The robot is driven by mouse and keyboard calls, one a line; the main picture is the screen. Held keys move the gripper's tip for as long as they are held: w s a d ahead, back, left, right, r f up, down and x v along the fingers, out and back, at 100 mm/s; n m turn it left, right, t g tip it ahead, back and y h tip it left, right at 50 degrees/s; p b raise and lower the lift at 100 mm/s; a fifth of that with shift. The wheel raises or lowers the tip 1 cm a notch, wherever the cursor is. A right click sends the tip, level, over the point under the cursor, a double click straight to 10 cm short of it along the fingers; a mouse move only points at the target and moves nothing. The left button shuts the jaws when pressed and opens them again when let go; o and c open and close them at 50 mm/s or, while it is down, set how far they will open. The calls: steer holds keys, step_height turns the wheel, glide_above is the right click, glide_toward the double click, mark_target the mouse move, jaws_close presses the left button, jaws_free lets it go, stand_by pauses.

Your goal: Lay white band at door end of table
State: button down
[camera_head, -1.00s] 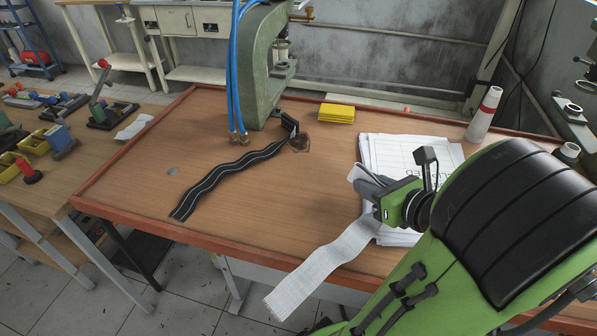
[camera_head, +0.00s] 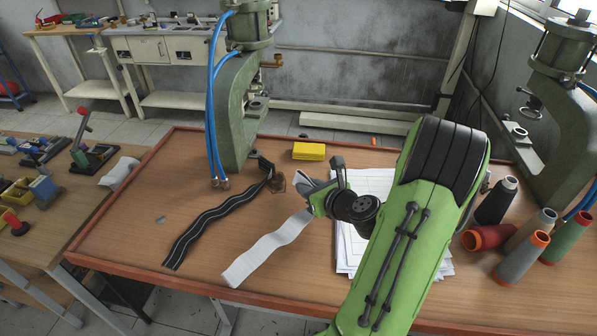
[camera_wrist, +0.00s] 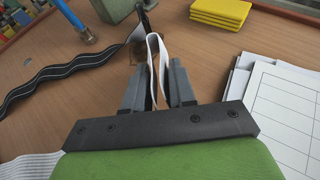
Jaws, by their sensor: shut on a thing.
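My gripper (camera_head: 318,192) is shut on the upper end of a white band (camera_head: 268,250). In the wrist view, a fold of the band stands between the two fingers (camera_wrist: 158,85). The rest of the band trails to the lower left over the table (camera_head: 130,225), near its front edge. I cannot tell how much of it touches the wood. A black band with pale stripes (camera_head: 208,228) lies wavy on the table to the left of the white one. No door shows in these views, so I cannot tell which end is the door end.
A green press (camera_head: 238,110) with blue hoses stands behind the black band. Yellow pads (camera_head: 308,151) lie at the back. Paper sheets (camera_head: 345,250) lie under my arm.

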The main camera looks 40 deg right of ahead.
mark_target(299, 179)
steer(key=w, duration=0.4)
steer(key=shift+d+f, duration=0.15)
steer(key=f, duration=0.1)
steer(key=f+b, duration=0.1)
steer(key=f, duration=0.1)
steer(key=shift+w+d+f, duration=0.1)
steer(key=shift+w+d, duration=0.05)
steer(key=shift+w, duration=0.1)
steer(key=shift+s, duration=0.1)
steer(key=shift+f+b, duration=0.4)
steer(key=c, duration=0.9)
jaws_free()
steer(key=shift+f, duration=0.1)
